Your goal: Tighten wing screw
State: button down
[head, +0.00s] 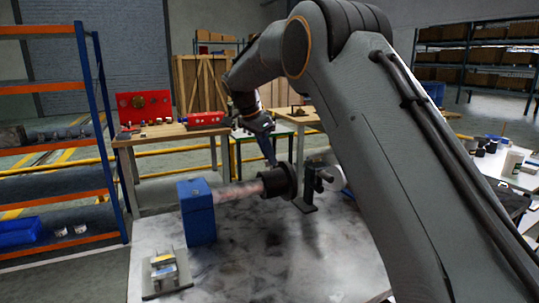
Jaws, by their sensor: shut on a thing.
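My gripper (270,158) points down at the black cylindrical collar (279,181) on the table. Its fingers are shut on the wing screw at the top of this collar; the screw itself is too small and too covered by the fingers to make out. The collar sits around the right part of a horizontal, reddish-grey shaft (238,193). The shaft's left end meets a blue block (197,212). A black stand (306,190) stands just right of the collar. My arm's large links cover what lies further right.
The grey-white mottled tabletop (250,265) is mostly clear in front. A small metal piece on a plate (166,274) lies at its front left. A blue-orange shelf (60,140) stands at left. A workbench with red items (175,125) is behind.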

jog(key=shift+m, duration=0.6)
jog(key=shift+g, duration=0.3)
jog(key=c, duration=1.9)
grip_release()
jog(key=shift+o, duration=0.2)
jog(key=shift+r, duration=0.15)
jog(key=v, duration=0.7)
jog(key=shift+a+r+b, duration=0.2)
jog(key=shift+a+b, duration=0.05)
jog(key=shift+b, duration=0.2)
